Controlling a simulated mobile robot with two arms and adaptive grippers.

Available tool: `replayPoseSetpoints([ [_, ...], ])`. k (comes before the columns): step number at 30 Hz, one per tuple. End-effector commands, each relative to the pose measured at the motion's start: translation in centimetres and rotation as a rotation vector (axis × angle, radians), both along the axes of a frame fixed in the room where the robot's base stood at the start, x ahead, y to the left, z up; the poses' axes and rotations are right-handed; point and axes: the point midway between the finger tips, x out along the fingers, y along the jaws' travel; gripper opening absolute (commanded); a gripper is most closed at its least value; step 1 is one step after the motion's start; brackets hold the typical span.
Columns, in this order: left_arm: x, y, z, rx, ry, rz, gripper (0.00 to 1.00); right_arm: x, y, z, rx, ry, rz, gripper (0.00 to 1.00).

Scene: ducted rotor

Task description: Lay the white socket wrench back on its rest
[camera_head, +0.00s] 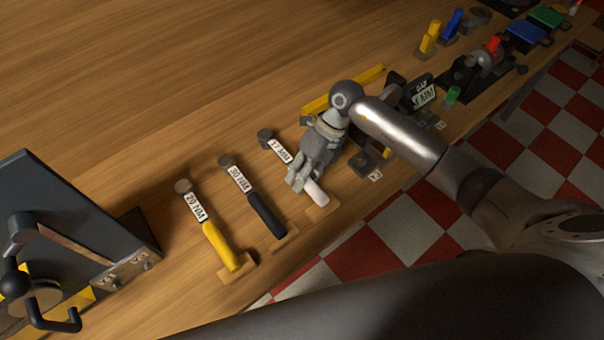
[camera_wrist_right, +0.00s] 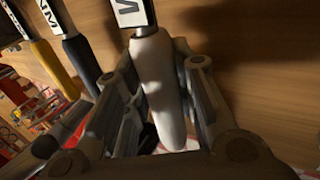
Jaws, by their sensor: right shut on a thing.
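The white socket wrench (camera_head: 318,193) has a white handle, a label plate and a dark head, and lies in line with a small wooden rest (camera_head: 322,211) near the table's front edge. My right gripper (camera_head: 298,184) is shut on its handle. In the right wrist view the white handle (camera_wrist_right: 158,85) sits between the fingers of my right gripper (camera_wrist_right: 165,90). I cannot tell whether the wrench touches the rest or hangs just above it. My left gripper is not in view.
A black-handled wrench (camera_head: 266,218) and a yellow-handled wrench (camera_head: 221,246) lie to the left on similar rests. A dark metal fixture (camera_head: 60,215) stands at far left. A yellow bar (camera_head: 368,78) and several small items lie to the right. The table's back is clear.

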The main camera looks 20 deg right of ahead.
Motion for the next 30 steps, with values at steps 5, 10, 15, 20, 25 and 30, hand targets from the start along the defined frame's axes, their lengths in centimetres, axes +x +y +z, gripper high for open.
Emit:
replayPoseSetpoints([
  [5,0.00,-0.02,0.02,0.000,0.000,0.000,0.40,0.08,0.04,0.11,0.002,-0.003,0.000,0.00],
  [10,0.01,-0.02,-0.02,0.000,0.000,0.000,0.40,0.08,0.03,0.07,0.002,-0.002,0.000,0.00],
  [15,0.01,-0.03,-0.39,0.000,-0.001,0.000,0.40,0.09,0.02,-0.32,0.002,-0.003,-0.001,0.00],
  [20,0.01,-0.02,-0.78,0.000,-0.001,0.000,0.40,0.10,0.02,-0.71,0.002,-0.003,-0.001,0.00],
  [25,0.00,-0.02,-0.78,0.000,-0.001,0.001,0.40,0.09,0.04,-0.73,0.003,-0.002,-0.001,0.00],
  [30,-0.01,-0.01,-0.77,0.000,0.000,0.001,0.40,0.08,0.04,-0.72,0.002,-0.003,-0.001,0.33],
])
